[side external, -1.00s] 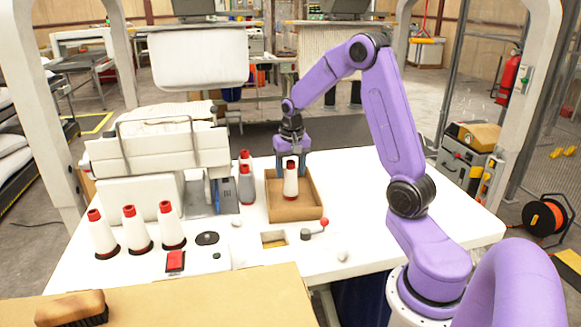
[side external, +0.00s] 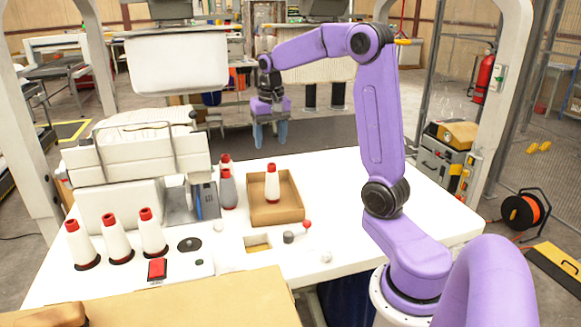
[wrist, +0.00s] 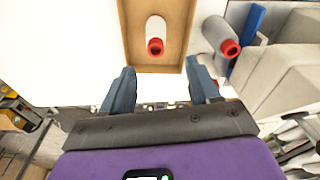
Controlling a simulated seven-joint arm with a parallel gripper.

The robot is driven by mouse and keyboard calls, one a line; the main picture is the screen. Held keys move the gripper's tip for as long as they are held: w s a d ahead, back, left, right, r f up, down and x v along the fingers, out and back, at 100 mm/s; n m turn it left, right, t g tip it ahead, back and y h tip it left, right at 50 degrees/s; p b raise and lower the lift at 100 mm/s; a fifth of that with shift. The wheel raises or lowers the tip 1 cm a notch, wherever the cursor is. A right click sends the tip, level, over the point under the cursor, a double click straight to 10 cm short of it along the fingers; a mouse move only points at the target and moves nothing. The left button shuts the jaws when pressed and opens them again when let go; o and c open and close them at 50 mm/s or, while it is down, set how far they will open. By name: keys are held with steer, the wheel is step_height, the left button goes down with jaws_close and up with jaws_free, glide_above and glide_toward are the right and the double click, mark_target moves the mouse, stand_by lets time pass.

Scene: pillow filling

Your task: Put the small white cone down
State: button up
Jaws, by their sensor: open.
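A small white cone with a red top (side external: 272,183) stands upright inside a shallow brown tray (side external: 290,213) on the white table. In the wrist view the cone (wrist: 156,31) shows in the tray (wrist: 180,62), beyond the fingertips. My gripper (side external: 270,143) is open and empty, raised above and behind the tray, clear of the cone. In the wrist view both blue fingers of my gripper (wrist: 163,78) are spread apart with nothing between them.
A grey cone (side external: 228,190) and another red-topped cone (side external: 225,163) stand left of the tray. Several white cones (side external: 116,240) stand at the table's left front, near a red button (side external: 157,268). A small red-knobbed lever (side external: 307,224) is in front. The table right of the tray is clear.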

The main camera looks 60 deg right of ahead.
steer(key=s+a+f+n, duration=0.1)
steer(key=s+a+n, duration=0.3)
steer(key=a, duration=0.5)
steer(key=s+a+f+n, duration=0.1)
steer(key=s+a+n, duration=0.35)
steer(key=a, duration=0.55)
steer(key=s+a+f+n, duration=0.2)
steer(key=s+n, duration=0.4)
steer(key=s, duration=0.3)
steer(key=s+a+f+n+y, duration=0.1)
steer(key=s+a+f+n, duration=0.2)
steer(key=s, duration=0.6)
steer(key=a+n, duration=0.1)
steer(key=n, duration=0.1)
steer(key=shift+s+a+n+g, duration=0.15)
steer(key=shift+s+n+g, duration=0.2)
steer(key=shift+s+g, duration=0.05)
